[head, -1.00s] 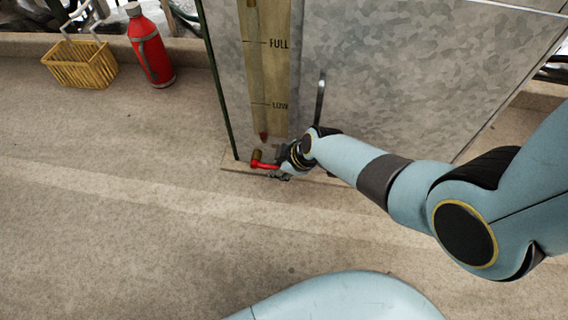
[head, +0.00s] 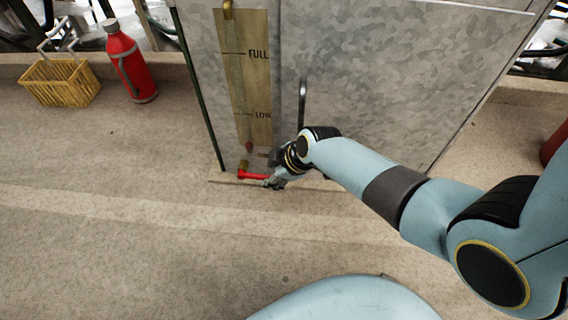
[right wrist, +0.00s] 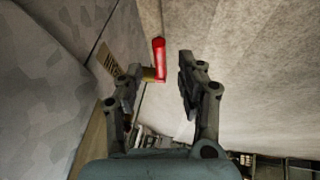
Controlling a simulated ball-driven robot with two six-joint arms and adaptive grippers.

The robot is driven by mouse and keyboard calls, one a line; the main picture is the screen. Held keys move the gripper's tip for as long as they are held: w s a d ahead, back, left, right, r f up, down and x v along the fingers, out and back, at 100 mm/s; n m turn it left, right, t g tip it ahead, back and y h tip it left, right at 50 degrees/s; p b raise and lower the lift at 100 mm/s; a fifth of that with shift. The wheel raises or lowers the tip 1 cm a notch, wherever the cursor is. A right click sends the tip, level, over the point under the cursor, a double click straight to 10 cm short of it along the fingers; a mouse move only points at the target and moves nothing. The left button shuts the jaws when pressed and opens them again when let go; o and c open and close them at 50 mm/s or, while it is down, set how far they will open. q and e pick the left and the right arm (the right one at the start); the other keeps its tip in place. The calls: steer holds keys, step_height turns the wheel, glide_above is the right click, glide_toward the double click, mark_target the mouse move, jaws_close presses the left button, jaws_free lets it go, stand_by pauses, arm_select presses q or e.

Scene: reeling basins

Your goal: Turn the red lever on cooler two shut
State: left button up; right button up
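The red lever (head: 253,176) sits on a brass valve (head: 243,165) low on the galvanized cooler (head: 365,75), under a gauge strip marked FULL and LOW. In the head view the lever points right from the valve, roughly level. My right gripper (head: 269,182) is at the lever's free end. In the right wrist view its fingers (right wrist: 148,82) are spread apart, and the red lever (right wrist: 159,60) shows in the gap, near the tips. I cannot tell whether a finger touches it. No number shows on the cooler. My left gripper is out of view.
A red bottle (head: 131,62) and a yellow basket (head: 60,80) stand at the left along the back ledge. A grey upright handle (head: 303,103) stands close beside my right wrist. The floor in front of the cooler is clear.

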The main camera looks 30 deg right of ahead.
steer(key=v, duration=0.8)
steer(key=shift+s, duration=0.1)
